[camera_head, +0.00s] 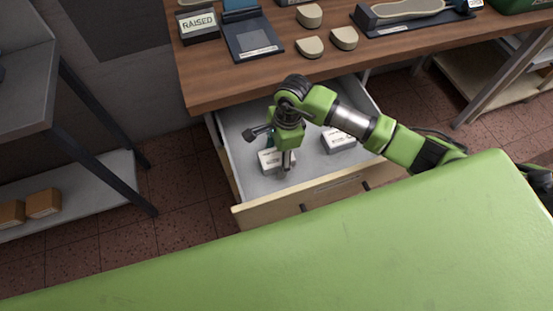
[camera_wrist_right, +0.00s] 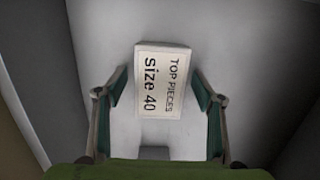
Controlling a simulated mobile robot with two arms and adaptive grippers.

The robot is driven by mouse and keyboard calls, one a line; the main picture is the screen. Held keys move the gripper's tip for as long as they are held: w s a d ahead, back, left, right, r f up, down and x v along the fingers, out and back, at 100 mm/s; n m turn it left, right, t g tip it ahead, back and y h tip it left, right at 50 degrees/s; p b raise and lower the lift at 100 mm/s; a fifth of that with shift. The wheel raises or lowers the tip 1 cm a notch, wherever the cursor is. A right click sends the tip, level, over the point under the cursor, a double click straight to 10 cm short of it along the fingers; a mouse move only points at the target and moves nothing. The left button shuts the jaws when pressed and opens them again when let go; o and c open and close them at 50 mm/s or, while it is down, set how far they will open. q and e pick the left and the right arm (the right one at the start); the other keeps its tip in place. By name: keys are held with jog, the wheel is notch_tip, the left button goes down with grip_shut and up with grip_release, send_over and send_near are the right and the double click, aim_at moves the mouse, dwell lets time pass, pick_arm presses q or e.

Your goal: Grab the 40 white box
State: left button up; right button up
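The white box (camera_wrist_right: 163,80) labelled "TOP PIECES size 40" lies in the open drawer, centred in the right wrist view. In the head view a white box (camera_head: 267,161) shows partly behind my right gripper (camera_head: 285,160). In the wrist view my right gripper (camera_wrist_right: 160,105) is open, with one finger on each side of the box's near part. I see gaps between the fingers and the box; I cannot tell the height above it. My left gripper is not in view.
The drawer (camera_head: 240,186) is pulled out under the wooden workbench (camera_head: 215,92). Another white box (camera_head: 338,139) lies in its right part. A "RAISED" sign (camera_head: 199,25), a blue holder (camera_head: 251,38) and beige pieces (camera_head: 310,46) are on the bench. A grey shelf (camera_head: 90,185) stands left.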

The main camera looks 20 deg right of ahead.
jog(key=c, duration=1.2)
